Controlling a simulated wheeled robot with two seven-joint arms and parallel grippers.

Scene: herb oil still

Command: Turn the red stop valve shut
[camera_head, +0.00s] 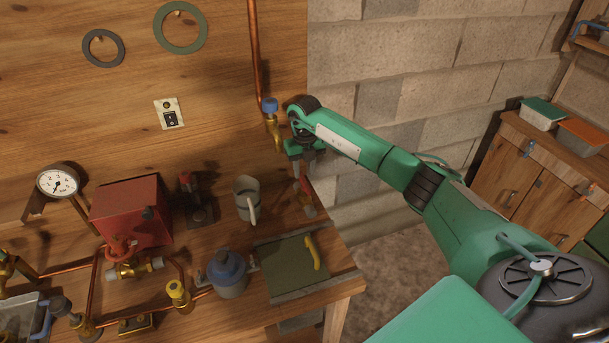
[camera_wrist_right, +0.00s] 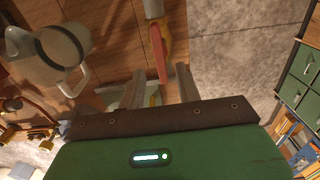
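The red stop valve has a round red handwheel (camera_head: 118,246) on a brass body, set in the copper pipework at the left of the bench in the head view. My right gripper (camera_head: 303,163) is well to the right of it, above the bench's back right corner, pointing down. In the right wrist view its two fingers (camera_wrist_right: 158,85) are apart. A red-handled tool (camera_head: 305,197) with a grey end is just below it; its red part (camera_wrist_right: 158,60) shows between and beyond the fingers. I cannot tell whether they touch. My left gripper is not in view.
A grey jug (camera_head: 246,198), a red box (camera_head: 131,215), a blue-topped container (camera_head: 227,272) and a green mat (camera_head: 276,270) with a yellow item (camera_head: 313,252) occupy the bench. A blue-handled tap (camera_head: 271,120) hangs on the wall pipe close to my right gripper.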

